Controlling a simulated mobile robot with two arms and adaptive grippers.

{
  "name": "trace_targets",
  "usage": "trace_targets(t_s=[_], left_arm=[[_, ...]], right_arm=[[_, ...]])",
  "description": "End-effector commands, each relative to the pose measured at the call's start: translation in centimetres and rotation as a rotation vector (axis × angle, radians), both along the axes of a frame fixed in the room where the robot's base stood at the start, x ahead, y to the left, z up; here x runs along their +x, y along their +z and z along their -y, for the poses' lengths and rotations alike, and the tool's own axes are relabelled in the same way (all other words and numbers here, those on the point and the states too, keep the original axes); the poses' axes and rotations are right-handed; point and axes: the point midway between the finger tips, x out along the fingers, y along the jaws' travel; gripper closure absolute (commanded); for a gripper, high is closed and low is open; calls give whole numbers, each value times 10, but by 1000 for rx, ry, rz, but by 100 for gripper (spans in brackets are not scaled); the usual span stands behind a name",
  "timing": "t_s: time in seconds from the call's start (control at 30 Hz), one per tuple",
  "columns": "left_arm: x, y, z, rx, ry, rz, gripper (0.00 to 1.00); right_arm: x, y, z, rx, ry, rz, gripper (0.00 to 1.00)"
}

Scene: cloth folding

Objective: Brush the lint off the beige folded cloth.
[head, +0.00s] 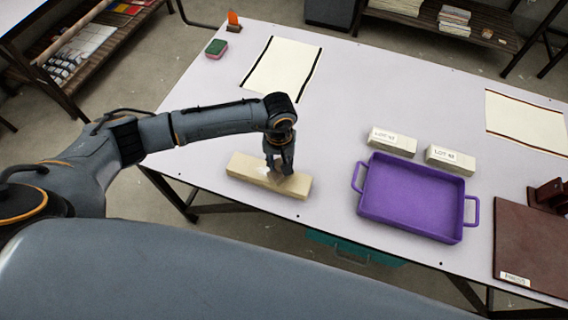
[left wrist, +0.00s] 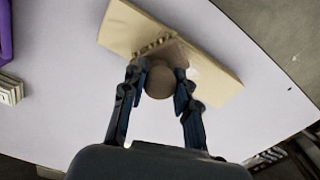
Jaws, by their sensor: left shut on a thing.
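The beige folded cloth (head: 297,188) lies as a flat, narrow strip near the table's front edge. It also shows in the left wrist view (left wrist: 222,84). My left gripper (head: 277,170) is over the middle of the cloth. It is shut on a brown brush with a round knob (left wrist: 159,84), one finger on each side of the knob. The brush head (left wrist: 174,52) sits at the cloth's surface, apparently touching it. A small pale patch (head: 262,170) shows on the cloth beside the brush; I cannot tell if it is lint. My right gripper is not in view.
A purple tray (head: 365,190) stands right of the cloth, with two labelled beige blocks (head: 394,142) behind it. A dark red board (head: 530,245) lies far right. Striped cloths (head: 282,68) and a green sponge (head: 216,47) lie at the back. The table between is clear.

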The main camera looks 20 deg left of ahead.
Motion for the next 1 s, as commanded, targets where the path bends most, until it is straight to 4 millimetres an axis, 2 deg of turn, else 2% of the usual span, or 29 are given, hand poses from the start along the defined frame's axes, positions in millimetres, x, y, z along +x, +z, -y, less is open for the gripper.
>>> trace_targets(t_s=[0.13,0.37,0.7,1.0], left_arm=[[1,0,-15,2,2,1,95],[1,0,-23,2,1,0,95],[2,-3,-50,1,2,2,95],[2,-3,-62,4,2,-1,95]], right_arm=[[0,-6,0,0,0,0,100],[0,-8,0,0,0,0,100],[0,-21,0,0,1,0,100],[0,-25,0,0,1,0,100]])
